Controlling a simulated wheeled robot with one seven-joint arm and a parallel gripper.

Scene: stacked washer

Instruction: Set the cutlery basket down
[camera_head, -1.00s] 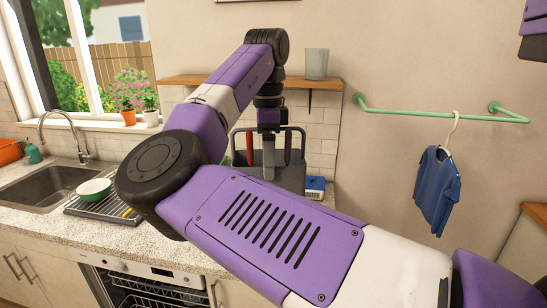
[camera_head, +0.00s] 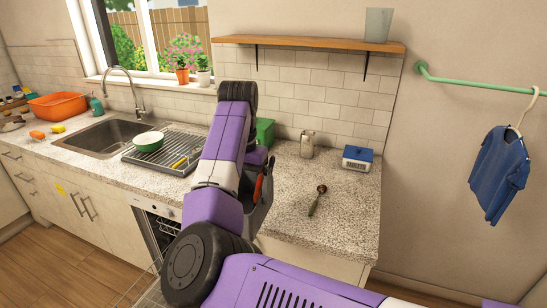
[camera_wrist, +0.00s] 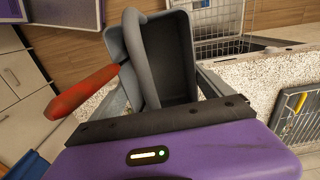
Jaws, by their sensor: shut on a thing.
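The cutlery basket (camera_wrist: 181,78) is a grey open bin with a looped handle. It fills the upper middle of the wrist view, and a red-handled utensil (camera_wrist: 84,92) sticks out at its left. In the head view my arm hides most of the basket (camera_head: 256,212); a grey side and a red bit show right of the arm. My gripper (camera_wrist: 160,112) is shut on the basket and holds it up near the counter's front edge. Its fingertips are not clear. The open dishwasher (camera_head: 160,232) is below and left, partly hidden; its wire rack (camera_wrist: 222,22) shows in the wrist view.
The speckled counter (camera_head: 285,208) has free room at right. On it are a ladle (camera_head: 316,201), a blue-and-white box (camera_head: 357,158), a soap dispenser (camera_head: 307,144) and a green container (camera_head: 265,131). A drying rack (camera_head: 180,143) with a green bowl (camera_head: 148,141) stands beside the sink (camera_head: 108,137).

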